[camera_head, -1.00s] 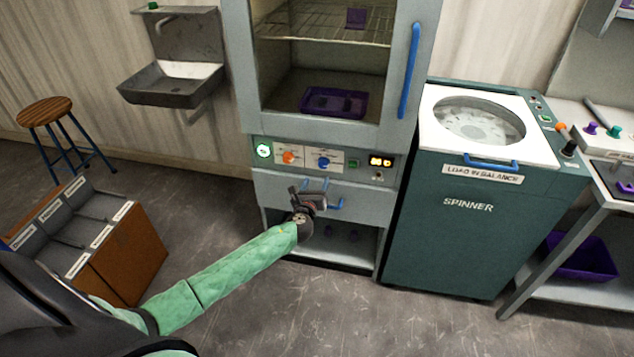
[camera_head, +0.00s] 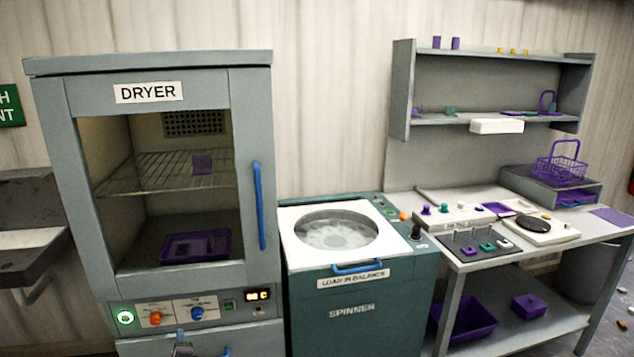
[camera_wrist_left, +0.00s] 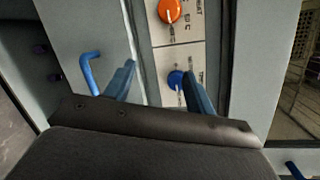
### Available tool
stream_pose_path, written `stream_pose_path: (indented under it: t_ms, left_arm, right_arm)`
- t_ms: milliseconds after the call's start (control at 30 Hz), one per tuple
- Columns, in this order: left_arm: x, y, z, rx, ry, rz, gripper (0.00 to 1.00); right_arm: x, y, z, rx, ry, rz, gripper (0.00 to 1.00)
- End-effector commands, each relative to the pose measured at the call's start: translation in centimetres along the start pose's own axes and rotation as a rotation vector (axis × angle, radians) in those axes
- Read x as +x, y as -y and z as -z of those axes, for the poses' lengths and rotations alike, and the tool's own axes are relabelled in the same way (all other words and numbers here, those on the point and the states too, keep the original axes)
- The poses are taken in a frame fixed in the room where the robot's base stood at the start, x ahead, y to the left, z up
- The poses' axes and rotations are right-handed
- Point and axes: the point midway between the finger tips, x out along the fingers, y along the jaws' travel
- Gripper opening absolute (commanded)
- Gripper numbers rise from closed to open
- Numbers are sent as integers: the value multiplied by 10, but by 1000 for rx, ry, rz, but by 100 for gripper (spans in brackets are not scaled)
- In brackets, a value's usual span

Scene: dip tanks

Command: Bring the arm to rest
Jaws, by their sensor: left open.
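My left gripper (camera_head: 182,342) barely shows at the bottom edge of the head view, in front of the lower part of the dryer (camera_head: 258,120). In the left wrist view its two blue-grey fingers (camera_wrist_left: 160,88) stand apart with nothing between them. They are in front of the dryer's control panel, close to a blue knob (camera_wrist_left: 176,79) and below an orange knob (camera_wrist_left: 170,11). The distance to the panel is hard to tell. A blue handle (camera_wrist_left: 90,72) shows left of the fingers. The rest of my left arm is out of the head view. My right gripper is not in view.
The spinner (camera_head: 352,318) stands right of the dryer, its drum showing under the round top. A workbench (camera_head: 590,236) with controls, a purple basket (camera_head: 562,170) and a shelf (camera_head: 460,121) is further right. A sink (camera_head: 30,245) is at the left.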

Motion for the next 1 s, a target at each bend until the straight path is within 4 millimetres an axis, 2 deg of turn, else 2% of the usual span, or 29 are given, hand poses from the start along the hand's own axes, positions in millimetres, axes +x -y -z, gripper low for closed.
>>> stream_pose_path:
  t_ms: [100,167,267,400,500,700,867,1000]
  left_arm:
    - [-16,3,2,-329,27,-136,55]
    - [-30,-3,8,-487,38,-222,55]
    - [-66,-22,28,-724,56,-388,55]
    - [-130,-56,60,-964,79,-632,55]
    - [-181,-80,82,-1074,92,-799,55]
    - [-284,-122,116,-1181,81,-1078,55]
    - [-352,-153,130,-1232,90,-1216,55]
    - [-406,-189,133,-1244,139,-1305,55]
  right_arm:
    - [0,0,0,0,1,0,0]
    - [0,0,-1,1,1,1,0]
    - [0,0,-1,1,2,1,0]
    - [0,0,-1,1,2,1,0]
    - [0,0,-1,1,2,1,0]
    - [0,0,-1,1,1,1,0]
    - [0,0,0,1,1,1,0]
    - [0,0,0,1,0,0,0]
